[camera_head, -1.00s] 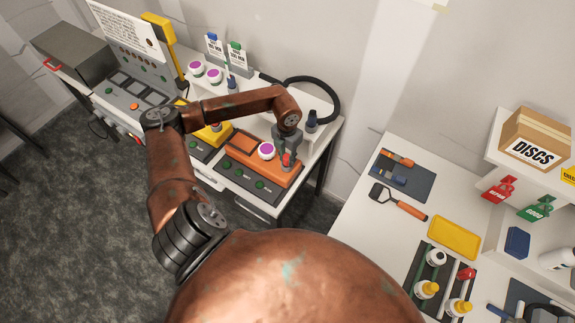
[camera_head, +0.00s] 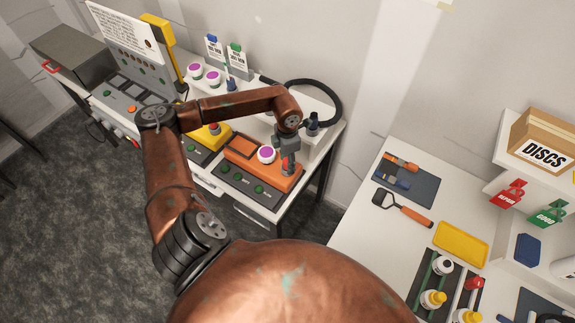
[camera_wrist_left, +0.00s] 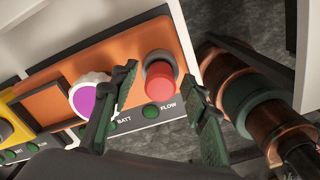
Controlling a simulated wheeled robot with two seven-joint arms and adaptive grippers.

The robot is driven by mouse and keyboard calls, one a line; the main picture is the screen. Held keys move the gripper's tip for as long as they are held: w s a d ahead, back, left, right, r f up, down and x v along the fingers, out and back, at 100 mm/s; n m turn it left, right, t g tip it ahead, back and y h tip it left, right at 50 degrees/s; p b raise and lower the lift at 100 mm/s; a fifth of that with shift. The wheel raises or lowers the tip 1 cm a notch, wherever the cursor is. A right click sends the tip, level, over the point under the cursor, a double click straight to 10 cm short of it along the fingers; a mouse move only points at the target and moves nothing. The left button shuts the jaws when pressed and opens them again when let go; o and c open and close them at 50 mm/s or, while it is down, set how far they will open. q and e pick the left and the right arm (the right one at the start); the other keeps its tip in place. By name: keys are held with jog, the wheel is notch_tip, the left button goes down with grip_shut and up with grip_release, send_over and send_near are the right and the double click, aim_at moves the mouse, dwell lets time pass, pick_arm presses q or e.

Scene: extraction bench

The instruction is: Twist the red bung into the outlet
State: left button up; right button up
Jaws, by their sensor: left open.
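The red bung (camera_wrist_left: 161,88) stands in a grey collar (camera_wrist_left: 159,60) on the orange-topped unit (camera_wrist_left: 120,46) in the left wrist view; how deep it sits I cannot tell. In the head view the orange unit (camera_head: 243,168) is on the bench, and the bung is mostly hidden by my gripper. My left gripper (camera_wrist_left: 163,100) is open, with one finger on each side of the bung and visible gaps to it in the wrist view. It is over the right end of the unit in the head view (camera_head: 287,152). My right gripper is not in view.
A white knob with a purple top (camera_wrist_left: 86,98) sits close beside the left finger. A yellow unit (camera_head: 212,135) stands to the left. A black hose (camera_head: 325,95) curves behind. A second bench with tools and a yellow tray (camera_head: 461,244) is at right.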

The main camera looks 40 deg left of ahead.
pick_arm(q)
jog(key=n, duration=0.8)
jog(key=shift+n, duration=0.3)
jog(key=n, duration=0.4)
jog(key=shift+p, duration=0.35)
jog(key=n, duration=0.3)
jog(key=shift+n, duration=0.4)
jog(key=shift+c, duration=0.6)
grip_shut()
